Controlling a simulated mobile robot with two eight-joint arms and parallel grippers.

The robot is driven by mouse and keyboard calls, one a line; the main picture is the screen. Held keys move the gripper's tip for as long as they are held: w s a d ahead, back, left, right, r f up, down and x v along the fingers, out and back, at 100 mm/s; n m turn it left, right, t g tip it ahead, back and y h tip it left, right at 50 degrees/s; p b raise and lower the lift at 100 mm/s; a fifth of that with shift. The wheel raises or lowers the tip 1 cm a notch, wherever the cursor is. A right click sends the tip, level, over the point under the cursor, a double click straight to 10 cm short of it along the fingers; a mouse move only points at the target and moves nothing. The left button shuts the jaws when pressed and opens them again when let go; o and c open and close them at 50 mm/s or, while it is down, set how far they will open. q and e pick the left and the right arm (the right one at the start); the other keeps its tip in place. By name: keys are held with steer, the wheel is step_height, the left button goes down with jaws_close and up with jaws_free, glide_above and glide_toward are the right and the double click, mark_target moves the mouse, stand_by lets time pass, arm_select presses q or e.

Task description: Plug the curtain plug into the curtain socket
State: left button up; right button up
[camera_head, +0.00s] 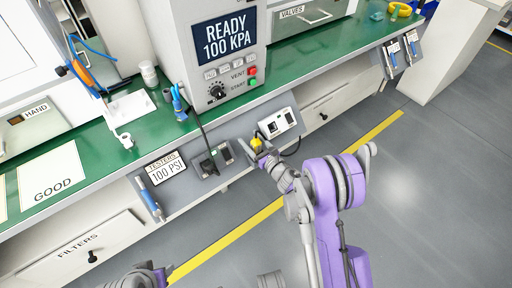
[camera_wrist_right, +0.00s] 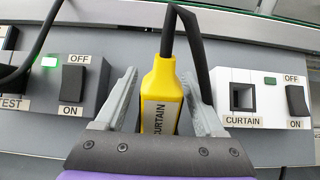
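The yellow curtain plug (camera_wrist_right: 161,98), labelled CURTAIN, sits between the fingers of my right gripper (camera_wrist_right: 160,85), which looks shut on it. Its dark cable rises from the top and bends over to the right. The curtain socket (camera_wrist_right: 243,97) is a square dark opening in a white box, to the right of the plug and apart from it. In the head view my right gripper (camera_head: 257,148) and the yellow plug (camera_head: 256,142) are just left of that box (camera_head: 279,124). Only part of my left arm shows at the bottom edge; its gripper does not show.
A grey TEST box (camera_head: 213,160) with a black plug, green light and switch is on the left. The curtain box has its own switch (camera_wrist_right: 297,100) and green indicator. The press (camera_head: 220,50) stands on the green bench (camera_head: 300,48). The floor in front is open.

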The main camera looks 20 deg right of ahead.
jaws_close()
step_height(320, 180, up, 10)
steer(key=p, duration=0.2)
steer(key=shift+p, duration=0.35)
steer(key=shift+r, duration=0.15)
steer(key=shift+r+p, duration=1.6)
steer(key=shift+r, duration=1)
